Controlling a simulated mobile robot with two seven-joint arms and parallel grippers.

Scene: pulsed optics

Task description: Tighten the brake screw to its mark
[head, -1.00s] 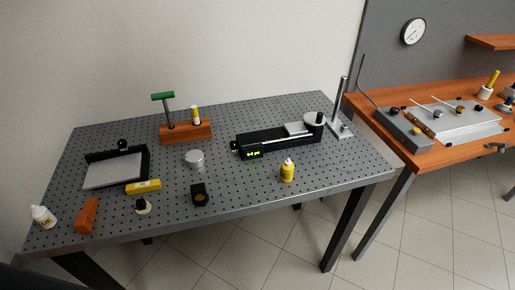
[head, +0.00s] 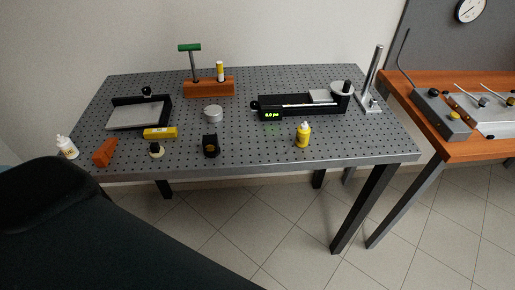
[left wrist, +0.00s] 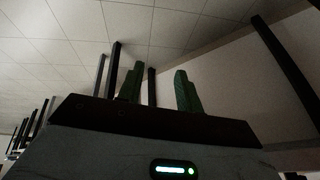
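A black linear stage (head: 300,105) with a lit green readout (head: 271,115) lies on the perforated table at right of centre. It has a dark knob (head: 254,105) at its left end and a black upright knob (head: 347,86) by a round disc at its right end. I cannot make out which part is the brake screw, nor its mark. A green-handled T-driver (head: 190,60) stands in a wooden block (head: 208,88). My left gripper (left wrist: 157,78) shows two green fingers apart with nothing between them; it is away from the stage. My right gripper is not in view.
A yellow bottle (head: 303,135) stands in front of the stage. A silver puck (head: 213,113), black block (head: 211,146), yellow level (head: 160,133) and shallow tray (head: 138,115) lie left. A post (head: 372,75) rises behind the right end. My dark arm covers the lower left.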

